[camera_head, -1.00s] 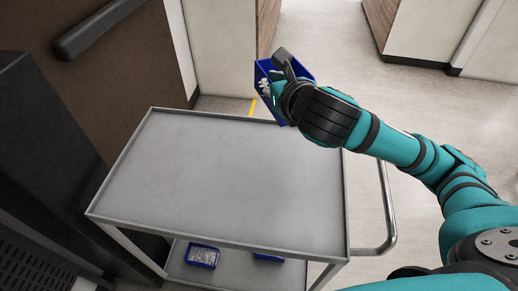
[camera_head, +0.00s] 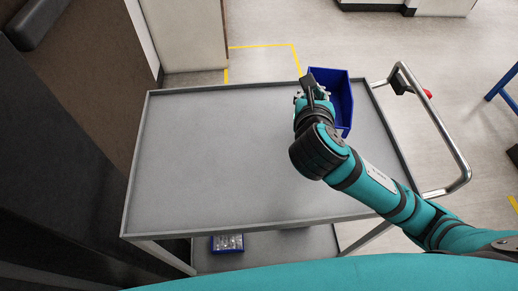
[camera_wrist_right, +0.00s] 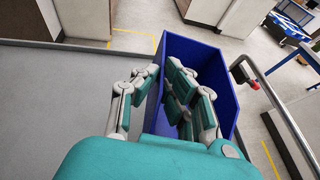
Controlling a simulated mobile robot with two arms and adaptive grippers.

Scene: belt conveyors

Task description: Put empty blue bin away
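The blue bin (camera_head: 343,97) is at the far right part of the cart's grey top shelf (camera_head: 230,160). I cannot tell whether it rests on the shelf or hangs just above it. My right gripper (camera_head: 313,92) is at its left side. In the right wrist view the bin (camera_wrist_right: 220,75) is tilted in the picture, and the gripper (camera_wrist_right: 158,88) has fingers on both sides of its left wall, some inside it. The visible inside looks empty; the fingers hide part of it. My left gripper is not in view.
The cart's lower shelf holds another blue bin (camera_head: 228,243) with small items in it. A curved metal handle (camera_head: 460,160) is on the cart's right end. A dark brown wall stands left. The top shelf is clear to the left of the bin.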

